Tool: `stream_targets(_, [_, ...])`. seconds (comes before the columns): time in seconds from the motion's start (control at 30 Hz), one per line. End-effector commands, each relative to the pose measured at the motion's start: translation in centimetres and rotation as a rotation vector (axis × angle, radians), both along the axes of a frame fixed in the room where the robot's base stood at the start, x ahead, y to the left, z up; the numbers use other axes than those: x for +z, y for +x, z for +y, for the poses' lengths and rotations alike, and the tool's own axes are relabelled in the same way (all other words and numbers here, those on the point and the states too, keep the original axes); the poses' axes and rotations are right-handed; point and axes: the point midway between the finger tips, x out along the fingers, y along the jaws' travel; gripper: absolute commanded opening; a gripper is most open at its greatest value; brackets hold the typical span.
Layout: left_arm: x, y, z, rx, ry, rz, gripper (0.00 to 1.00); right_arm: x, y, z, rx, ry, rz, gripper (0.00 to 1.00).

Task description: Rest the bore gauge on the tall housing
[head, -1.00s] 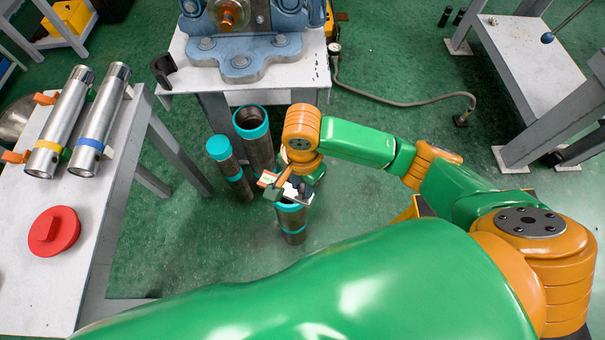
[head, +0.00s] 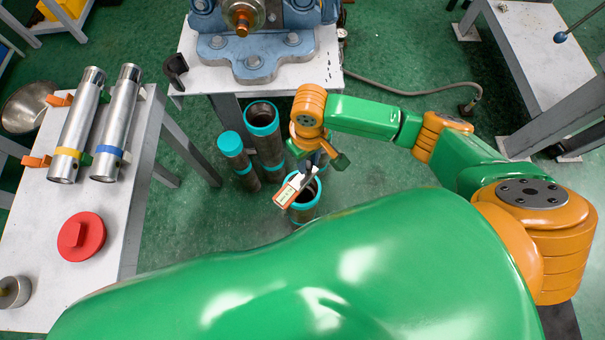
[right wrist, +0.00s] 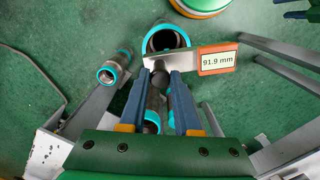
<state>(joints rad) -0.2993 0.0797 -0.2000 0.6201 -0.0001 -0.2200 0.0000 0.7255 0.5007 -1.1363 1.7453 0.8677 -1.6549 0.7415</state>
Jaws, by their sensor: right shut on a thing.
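The bore gauge, with its orange-framed white display (head: 287,190), is in my right gripper (head: 312,165). In the right wrist view the display (right wrist: 217,60) reads 91.9 mm, and a metal part of the gauge passes by the two blue fingers (right wrist: 160,85). Teal-rimmed pipe housings stand on the floor: a wide one (head: 262,118) at the back, a narrower one (head: 230,143) at left, and one (head: 302,213) at front. The gauge overlaps the front housing's mouth in the head view; I cannot tell whether they touch. Which housing is tallest is unclear.
A white bench (head: 40,205) at left holds two steel cylinders (head: 75,135), a red cap (head: 81,237) and a small metal knob. A hose (head: 410,92) lies on the floor.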

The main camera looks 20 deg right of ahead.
Motion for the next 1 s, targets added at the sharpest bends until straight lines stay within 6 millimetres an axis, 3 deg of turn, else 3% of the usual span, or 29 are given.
stream_targets(0.13, [0.1, 0.0, 0.0, 0.0, 0.0, -0.001, 0.61, -0.2, 1.8, -1.4, 0.195, 0.01, -0.012, 0.0])
stream_targets(0.37, [-0.6, 0.0, 0.0, 0.0, 0.0, 0.0, 0.61, -0.9, 2.4, -1.7, 0.269, 0.015, -0.018, 0.0])
stream_targets(1.0, [-9.1, -0.1, 0.0, 0.0, 0.0, 0.001, 0.61, -7.3, 2.3, -1.7, 0.266, 0.015, -0.017, 0.0])
